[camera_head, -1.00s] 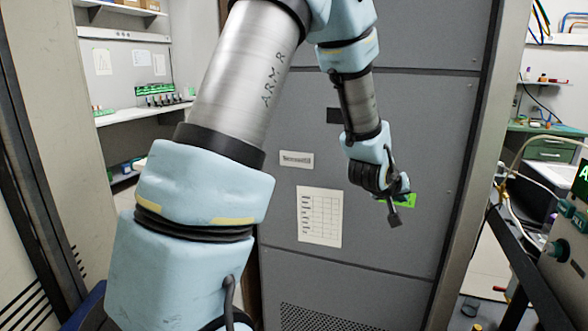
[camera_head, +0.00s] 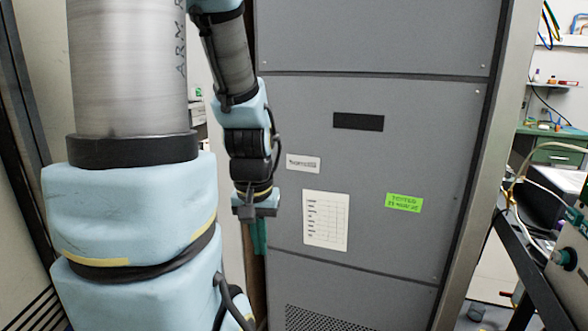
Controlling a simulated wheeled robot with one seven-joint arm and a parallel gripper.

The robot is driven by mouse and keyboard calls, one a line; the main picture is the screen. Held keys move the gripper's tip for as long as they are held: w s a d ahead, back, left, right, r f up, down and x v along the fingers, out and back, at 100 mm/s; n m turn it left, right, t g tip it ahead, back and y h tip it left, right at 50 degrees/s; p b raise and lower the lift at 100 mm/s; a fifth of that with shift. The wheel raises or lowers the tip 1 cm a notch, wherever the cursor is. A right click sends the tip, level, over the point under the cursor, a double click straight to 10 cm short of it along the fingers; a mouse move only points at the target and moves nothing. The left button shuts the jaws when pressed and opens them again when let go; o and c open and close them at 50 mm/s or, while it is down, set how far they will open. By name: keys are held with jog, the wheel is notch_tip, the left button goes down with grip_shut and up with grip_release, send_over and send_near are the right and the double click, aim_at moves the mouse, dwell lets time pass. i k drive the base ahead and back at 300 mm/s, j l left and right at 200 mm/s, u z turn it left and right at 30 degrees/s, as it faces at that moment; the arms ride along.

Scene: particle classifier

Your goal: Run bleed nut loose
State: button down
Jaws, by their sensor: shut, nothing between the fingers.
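No bleed nut can be made out in the head view. My arm comes down the left side, and its wrist hangs in front of the left edge of a tall grey cabinet. My gripper (camera_head: 258,238) points down below the wrist, with its teal fingers shut and nothing seen between them. It hangs left of a white printed table sheet on the cabinet front. My large upper arm hides much of the left side.
The grey cabinet (camera_head: 400,110) fills the middle, with a green label (camera_head: 404,202), the white sheet (camera_head: 326,220) and a small white label (camera_head: 303,163). At the right edge stand a dark-framed cart (camera_head: 531,270) with cables and a green drawer unit (camera_head: 556,153).

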aim_at(561, 257)
jog(key=z, duration=1.7)
